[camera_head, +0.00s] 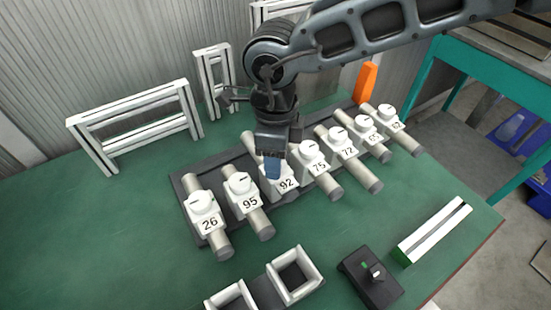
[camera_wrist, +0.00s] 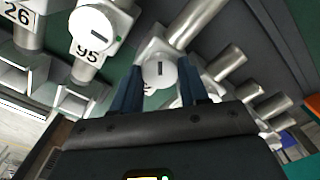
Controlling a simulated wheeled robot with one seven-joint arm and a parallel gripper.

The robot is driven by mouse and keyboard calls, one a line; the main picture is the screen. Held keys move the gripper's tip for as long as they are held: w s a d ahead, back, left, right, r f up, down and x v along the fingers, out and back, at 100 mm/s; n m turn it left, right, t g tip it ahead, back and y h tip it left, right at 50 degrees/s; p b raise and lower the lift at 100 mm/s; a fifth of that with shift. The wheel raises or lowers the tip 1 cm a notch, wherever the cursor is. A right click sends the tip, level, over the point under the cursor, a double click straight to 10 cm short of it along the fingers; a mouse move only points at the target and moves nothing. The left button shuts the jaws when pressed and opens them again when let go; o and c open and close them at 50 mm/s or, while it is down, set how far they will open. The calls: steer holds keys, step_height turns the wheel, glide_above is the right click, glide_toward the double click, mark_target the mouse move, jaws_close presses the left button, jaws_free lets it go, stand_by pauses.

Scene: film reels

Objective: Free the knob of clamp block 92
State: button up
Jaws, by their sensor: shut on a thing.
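Clamp block 92 (camera_head: 287,185) is a white block on a grey rod, third from the left in a row on a dark base plate (camera_head: 180,188). My gripper (camera_head: 272,168) points down at it, and its blue fingers hide most of its top in the head view. In the wrist view, the white round knob (camera_wrist: 159,70) with a dark line mark sits between the two fingertips (camera_wrist: 160,78). My gripper is shut on this knob. The block's number is largely hidden in the wrist view.
Block 95 (camera_head: 244,200) and block 75 (camera_head: 318,165) stand close on either side. Block 26 (camera_head: 206,222) is at the left end. White square holders (camera_head: 293,275) and a black switch box (camera_head: 371,280) lie in front. The green table (camera_head: 100,235) is clear at left.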

steer(key=n+b, duration=0.2)
steer(key=n, duration=0.3)
steer(key=shift+n, duration=0.3)
steer(key=n+b, duration=0.1)
steer(key=n, duration=0.3)
steer(key=shift+n, duration=0.4)
steer(key=o, duration=1.1)
steer(key=shift+c, duration=0.2)
steer(key=shift+r, duration=3.9)
steer(key=shift+a, duration=0.1)
